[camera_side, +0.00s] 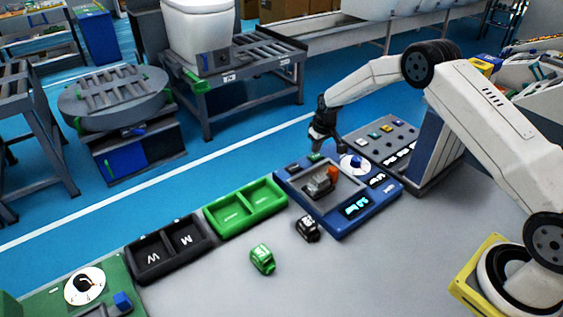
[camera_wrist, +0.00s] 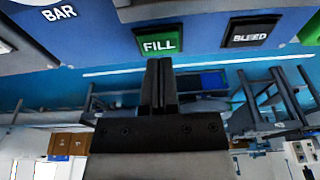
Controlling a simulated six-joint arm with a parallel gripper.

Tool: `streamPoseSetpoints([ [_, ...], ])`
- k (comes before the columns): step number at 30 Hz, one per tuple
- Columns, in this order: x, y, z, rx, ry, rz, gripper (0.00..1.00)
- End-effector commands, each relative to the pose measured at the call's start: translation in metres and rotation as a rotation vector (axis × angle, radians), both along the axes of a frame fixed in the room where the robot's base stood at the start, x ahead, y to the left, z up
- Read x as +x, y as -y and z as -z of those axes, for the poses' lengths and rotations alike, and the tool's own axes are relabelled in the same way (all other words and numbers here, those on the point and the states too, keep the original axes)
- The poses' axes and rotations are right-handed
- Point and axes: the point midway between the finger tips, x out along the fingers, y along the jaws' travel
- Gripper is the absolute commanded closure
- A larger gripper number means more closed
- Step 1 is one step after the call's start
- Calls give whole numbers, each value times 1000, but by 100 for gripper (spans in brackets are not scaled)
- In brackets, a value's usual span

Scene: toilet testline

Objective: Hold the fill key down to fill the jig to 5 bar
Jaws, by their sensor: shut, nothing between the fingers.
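The blue jig (camera_side: 330,228) stands on the grey bench in the side view. Its round white gauge (camera_side: 348,160) is too small to read, and its lit display (camera_side: 356,206) is not legible. The green FILL key (camera_wrist: 160,40) shows in the wrist view, with the black BLEED key (camera_wrist: 250,33) to its right. In the side view the FILL key (camera_side: 315,157) is at the jig's far edge. My gripper (camera_wrist: 161,62) is shut and empty, its fingertips at the FILL key's lower edge in the wrist view. I cannot tell whether they touch it.
A grey part with an orange end (camera_side: 322,184) sits in the jig. A green tray (camera_side: 247,207) and a black tray (camera_side: 170,250) lie to the left. A green block (camera_side: 262,259) and a black block (camera_side: 307,228) lie on the bench in front. A grey panel (camera_side: 390,145) stands right.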

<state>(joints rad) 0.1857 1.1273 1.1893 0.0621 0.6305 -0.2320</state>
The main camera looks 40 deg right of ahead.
Motion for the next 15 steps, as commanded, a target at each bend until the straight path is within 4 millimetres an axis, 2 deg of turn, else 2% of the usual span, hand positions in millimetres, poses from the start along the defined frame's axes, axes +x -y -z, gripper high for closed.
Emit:
streamPoseSetpoints([
  [15,1,0,-37,0,2,0,100],
])
